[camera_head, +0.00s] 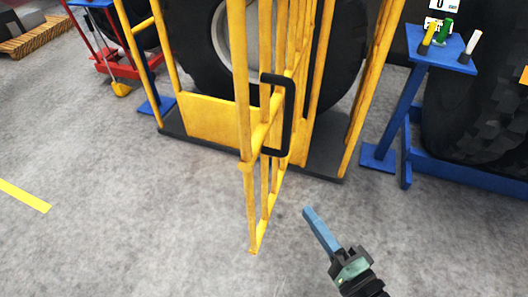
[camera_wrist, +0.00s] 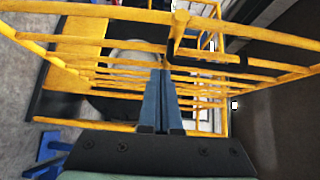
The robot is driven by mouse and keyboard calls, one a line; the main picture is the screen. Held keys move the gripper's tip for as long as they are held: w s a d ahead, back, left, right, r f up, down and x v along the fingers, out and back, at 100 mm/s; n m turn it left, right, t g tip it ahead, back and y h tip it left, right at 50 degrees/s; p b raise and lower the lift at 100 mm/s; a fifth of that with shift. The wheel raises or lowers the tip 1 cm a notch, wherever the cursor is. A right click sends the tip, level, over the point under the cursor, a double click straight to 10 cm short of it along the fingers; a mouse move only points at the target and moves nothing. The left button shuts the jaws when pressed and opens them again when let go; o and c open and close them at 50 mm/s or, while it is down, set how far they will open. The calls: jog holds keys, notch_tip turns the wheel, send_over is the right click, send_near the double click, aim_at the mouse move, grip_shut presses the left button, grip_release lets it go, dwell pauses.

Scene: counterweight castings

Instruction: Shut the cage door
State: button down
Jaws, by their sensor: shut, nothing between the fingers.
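The yellow barred cage door (camera_head: 267,165) stands open in the head view, swung out from the cage towards me. A black handle (camera_head: 288,115) is fixed on it near its free edge. The yellow cage frame (camera_head: 205,118) stands behind, with a large tyre (camera_head: 205,50) inside. My gripper (camera_head: 307,210) is shut and empty, low to the right of the door and apart from the handle in the picture. In the wrist view yellow bars (camera_wrist: 110,47) cross in front of the shut blue fingers (camera_wrist: 165,75); whether they touch is unclear.
A blue stand (camera_head: 440,47) with small coloured pieces is at the right, beside another large tyre (camera_head: 480,110). A red jack-like trolley (camera_head: 110,50) is at the back left. The grey floor left of the door is clear, with a yellow stripe (camera_head: 25,195).

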send_near(259, 165)
jog(key=w+d, duration=0.1)
jog(key=w, duration=0.2)
jog(key=w+a, duration=0.1)
jog(key=a+p, duration=0.1)
jog(key=shift+w+a+r, duration=0.1)
jog(key=shift+w+a, duration=0.45)
jog(key=shift+a, duration=0.3)
jog(key=shift+a, duration=0.1)
